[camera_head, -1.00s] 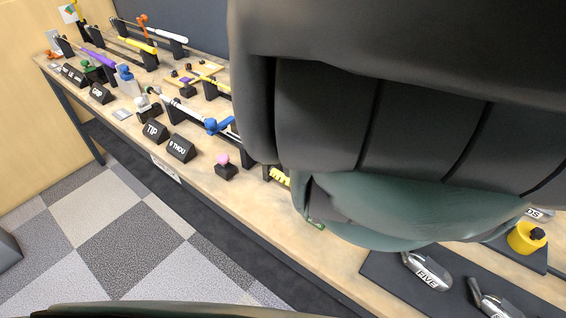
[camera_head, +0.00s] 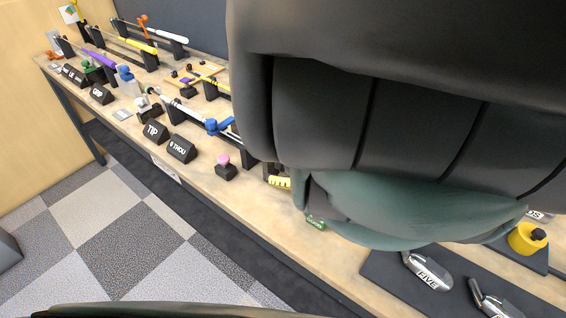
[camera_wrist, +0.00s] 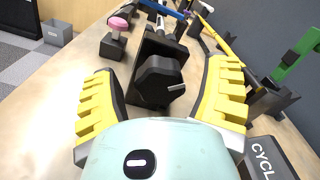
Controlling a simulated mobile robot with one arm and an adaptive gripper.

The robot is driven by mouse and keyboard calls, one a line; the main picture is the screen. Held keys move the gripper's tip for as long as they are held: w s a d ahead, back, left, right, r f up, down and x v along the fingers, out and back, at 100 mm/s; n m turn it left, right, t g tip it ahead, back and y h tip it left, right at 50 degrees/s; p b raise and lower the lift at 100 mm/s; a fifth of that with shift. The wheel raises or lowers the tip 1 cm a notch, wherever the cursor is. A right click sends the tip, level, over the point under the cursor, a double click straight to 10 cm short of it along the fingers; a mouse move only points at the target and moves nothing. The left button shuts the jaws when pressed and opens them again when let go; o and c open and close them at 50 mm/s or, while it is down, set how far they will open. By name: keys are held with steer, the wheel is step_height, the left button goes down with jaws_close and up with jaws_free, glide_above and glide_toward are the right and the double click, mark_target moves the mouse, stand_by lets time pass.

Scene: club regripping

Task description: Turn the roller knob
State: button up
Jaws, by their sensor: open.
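The roller knob, a black faceted knob with a white pointer line (camera_wrist: 160,80), sits on the front of a black block on the bench in the wrist view. My gripper (camera_wrist: 165,85) is open, with a yellow ribbed finger on each side of the knob. The knob lies between or just beyond the fingertips, and I see no clear contact. In the head view the knob is hidden behind my arm; only a yellow finger (camera_head: 279,183) shows at the arm's left edge.
A pink-topped black knob (camera_wrist: 118,28) stands left of the block. A green upright piece (camera_wrist: 296,56) and a black sign reading CYCL (camera_wrist: 266,160) are at the right. Club heads (camera_head: 428,268) lie on a dark mat. Bare bench shows left of the gripper.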

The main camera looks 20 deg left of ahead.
steer(key=v, duration=0.6)
steer(key=shift+d, duration=0.4)
steer(key=shift+s+d, duration=0.25)
steer(key=shift+d, duration=0.1)
steer(key=shift+r, duration=0.1)
